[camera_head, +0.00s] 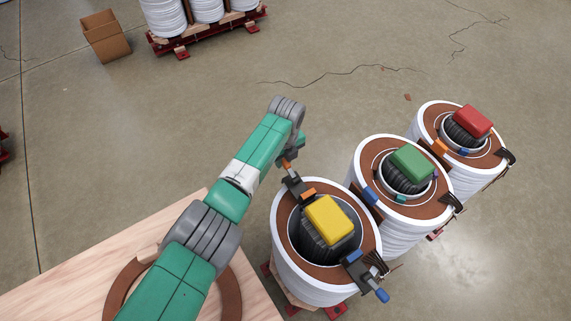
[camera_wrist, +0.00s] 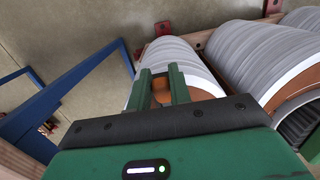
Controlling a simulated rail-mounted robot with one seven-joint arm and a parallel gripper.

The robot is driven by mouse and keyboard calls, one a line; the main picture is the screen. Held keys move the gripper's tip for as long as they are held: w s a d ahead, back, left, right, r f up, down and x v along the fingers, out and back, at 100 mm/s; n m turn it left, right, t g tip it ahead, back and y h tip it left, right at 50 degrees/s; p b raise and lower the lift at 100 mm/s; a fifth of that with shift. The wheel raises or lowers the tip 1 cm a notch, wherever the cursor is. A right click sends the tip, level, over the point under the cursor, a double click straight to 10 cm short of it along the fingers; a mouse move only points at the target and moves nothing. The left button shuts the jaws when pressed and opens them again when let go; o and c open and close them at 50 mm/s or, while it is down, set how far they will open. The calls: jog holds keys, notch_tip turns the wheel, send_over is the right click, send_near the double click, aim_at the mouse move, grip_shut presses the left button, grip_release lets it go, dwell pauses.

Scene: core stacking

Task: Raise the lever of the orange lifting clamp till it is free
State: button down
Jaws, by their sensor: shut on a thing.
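The orange lifting clamp (camera_head: 294,184) sits on the far left rim of the nearest white core (camera_head: 322,279), with a dark body and an orange block. Its orange lever (camera_head: 287,163) sticks up and outward from the rim, towards my gripper (camera_head: 298,142). In the wrist view, my gripper (camera_wrist: 161,84) is shut on the orange lever (camera_wrist: 162,90), which shows between the two green fingers. The fingertips are mostly hidden behind my wrist in the head view. How far the lever is raised is hard to tell.
A blue clamp (camera_head: 357,268) with a blue lever sits on the same core's opposite rim. A yellow block (camera_head: 325,219) tops its middle. Cores with a green block (camera_head: 412,160) and a red block (camera_head: 473,120) stand close behind to the right.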

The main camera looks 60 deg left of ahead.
aim_at(287, 164)
jog(key=shift+d+r, duration=0.1)
jog(key=shift+d+r+p, duration=0.4)
jog(key=shift+r+p, duration=0.05)
jog(key=shift+p, duration=0.7)
jog(key=shift+w+d+p, duration=0.1)
jog(key=shift+d+p, duration=0.3)
jog(key=shift+p, duration=0.1)
jog(key=c, duration=1.2)
grip_release()
jog(key=shift+r, duration=0.1)
jog(key=r+p, duration=0.2)
jog(key=r, duration=0.2)
jog(key=r+p, duration=0.2)
jog(key=r, duration=0.1)
jog(key=shift+d+r, duration=0.2)
jog(key=shift+r, duration=0.15)
